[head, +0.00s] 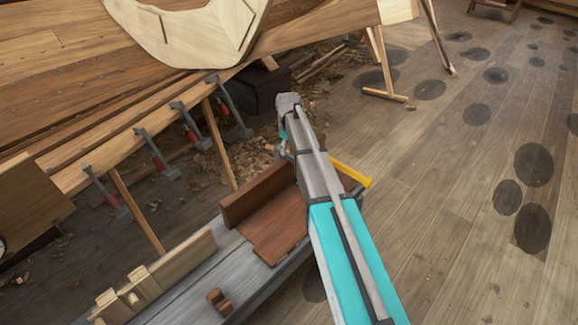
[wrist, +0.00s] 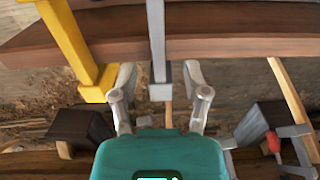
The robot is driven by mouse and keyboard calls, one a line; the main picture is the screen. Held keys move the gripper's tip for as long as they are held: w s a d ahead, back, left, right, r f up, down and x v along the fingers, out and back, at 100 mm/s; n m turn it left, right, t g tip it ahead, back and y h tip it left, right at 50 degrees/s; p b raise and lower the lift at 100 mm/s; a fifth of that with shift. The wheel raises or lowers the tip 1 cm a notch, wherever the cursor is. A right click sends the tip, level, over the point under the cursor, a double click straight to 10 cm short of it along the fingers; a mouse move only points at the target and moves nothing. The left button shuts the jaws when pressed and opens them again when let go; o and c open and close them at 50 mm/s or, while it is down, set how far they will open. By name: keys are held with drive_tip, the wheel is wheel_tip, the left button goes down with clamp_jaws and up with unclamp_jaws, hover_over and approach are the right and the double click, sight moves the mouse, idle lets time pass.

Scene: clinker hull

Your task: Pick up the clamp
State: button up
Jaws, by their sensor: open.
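In the wrist view a grey metal bar, apparently the clamp (wrist: 157,45), runs down across the edge of a reddish-brown board and ends in a square grey block. A tan rod shows below the block. My gripper (wrist: 160,92) is open, with one finger on each side of the block and a visible gap on both sides. It holds nothing. In the head view my arm covers most of the gripper and this clamp. A yellow bar with a foot (wrist: 70,40) stands left of my gripper; its yellow end also shows in the head view (head: 351,175).
The brown board (head: 262,195) lies on a grey bench (head: 195,285) with pale wooden blocks. Several grey clamps with red handles (head: 155,155) hang along the hull planks at left; one shows in the wrist view (wrist: 300,145). The plank floor at right is mostly open.

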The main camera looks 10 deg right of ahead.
sight(289, 154)
drive_tip(key=shift+d+f+b, duration=0.1)
drive_tip(key=shift+f+b, duration=1.45)
drive_tip(key=shift+f, duration=0.3)
clamp_jaws()
